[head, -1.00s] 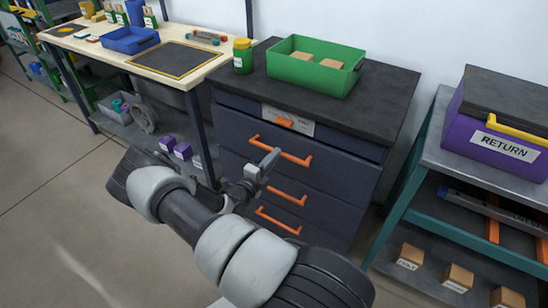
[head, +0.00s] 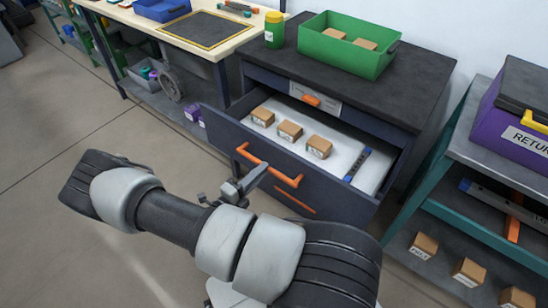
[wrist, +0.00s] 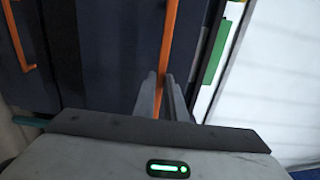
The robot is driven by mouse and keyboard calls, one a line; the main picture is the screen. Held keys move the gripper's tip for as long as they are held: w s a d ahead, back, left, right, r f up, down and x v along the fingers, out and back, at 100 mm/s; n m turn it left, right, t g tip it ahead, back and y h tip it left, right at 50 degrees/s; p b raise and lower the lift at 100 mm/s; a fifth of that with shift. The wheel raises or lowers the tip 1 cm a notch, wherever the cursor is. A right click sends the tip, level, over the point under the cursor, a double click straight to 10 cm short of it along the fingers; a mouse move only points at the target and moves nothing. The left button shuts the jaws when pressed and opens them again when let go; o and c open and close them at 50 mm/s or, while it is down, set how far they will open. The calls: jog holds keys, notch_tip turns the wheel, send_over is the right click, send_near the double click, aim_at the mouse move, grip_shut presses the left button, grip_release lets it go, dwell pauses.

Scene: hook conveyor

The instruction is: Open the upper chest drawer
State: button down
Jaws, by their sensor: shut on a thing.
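The upper drawer (head: 303,170) of the dark blue chest (head: 432,105) stands pulled well out, with its white inside showing. In it are several small cardboard boxes (head: 290,131) in a row and a dark bar with blue ends (head: 357,164). My gripper (head: 262,172) is at the drawer's orange handle (head: 284,179), on the front face. In the wrist view my gripper (wrist: 162,95) has its fingers closed around the orange handle (wrist: 168,45).
A green bin (head: 345,55) with boxes and a green jar with a yellow lid (head: 274,30) stand on the chest top. A teal-framed shelf (head: 450,205) with a purple RETURN box stands close on the right. Open floor (head: 60,110) lies to the left.

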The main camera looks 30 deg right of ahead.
jog(key=v, duration=0.6)
jog(key=c, duration=1.8)
grip_release()
jog(key=shift+a, duration=0.1)
jog(key=v, duration=1.7)
jog(key=shift+s+a, duration=0.15)
